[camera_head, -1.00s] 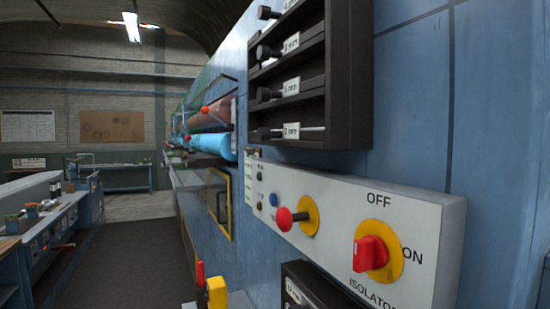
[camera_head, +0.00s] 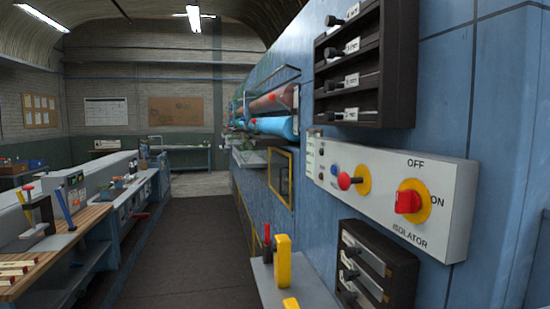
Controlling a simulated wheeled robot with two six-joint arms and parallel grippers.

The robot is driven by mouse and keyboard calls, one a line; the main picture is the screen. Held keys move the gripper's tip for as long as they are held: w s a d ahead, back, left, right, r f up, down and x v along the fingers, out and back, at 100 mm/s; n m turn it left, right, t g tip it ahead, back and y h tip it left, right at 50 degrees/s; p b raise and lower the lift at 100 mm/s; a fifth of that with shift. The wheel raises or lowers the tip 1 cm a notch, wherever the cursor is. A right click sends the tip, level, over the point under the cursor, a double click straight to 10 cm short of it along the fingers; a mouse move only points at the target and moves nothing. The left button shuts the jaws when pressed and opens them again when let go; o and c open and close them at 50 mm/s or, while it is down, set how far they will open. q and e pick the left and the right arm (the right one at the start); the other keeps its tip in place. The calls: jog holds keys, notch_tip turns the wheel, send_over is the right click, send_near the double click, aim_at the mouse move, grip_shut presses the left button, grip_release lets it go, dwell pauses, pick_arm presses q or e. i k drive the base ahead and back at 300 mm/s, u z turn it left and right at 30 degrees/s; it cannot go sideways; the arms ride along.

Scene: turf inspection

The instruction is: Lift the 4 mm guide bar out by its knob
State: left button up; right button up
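A black rack (camera_head: 398,62) on the blue machine wall, at upper right, holds several bars with dark knobs and white labels. Its knobs, such as the top one (camera_head: 335,21), stick out to the left. A second black rack (camera_head: 403,283) below the control panel also holds several bars with dark knobs, such as one lower knob (camera_head: 350,275). The labels are too small to read now, so I cannot tell which bar is the 4 mm guide bar. Neither of my grippers is in view.
A grey control panel (camera_head: 447,215) with a red isolator switch (camera_head: 407,202) and a red knob (camera_head: 345,181) juts out between the racks. A yellow upright piece (camera_head: 283,261) and a red handle (camera_head: 266,240) stand at lower middle. A workbench (camera_head: 85,235) is at left. The dark aisle floor (camera_head: 190,240) is clear.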

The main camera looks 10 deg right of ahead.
aim_at(331, 21)
jog(key=u, duration=1.5)
jog(key=i, duration=1.65)
jog(key=z, duration=2.7)
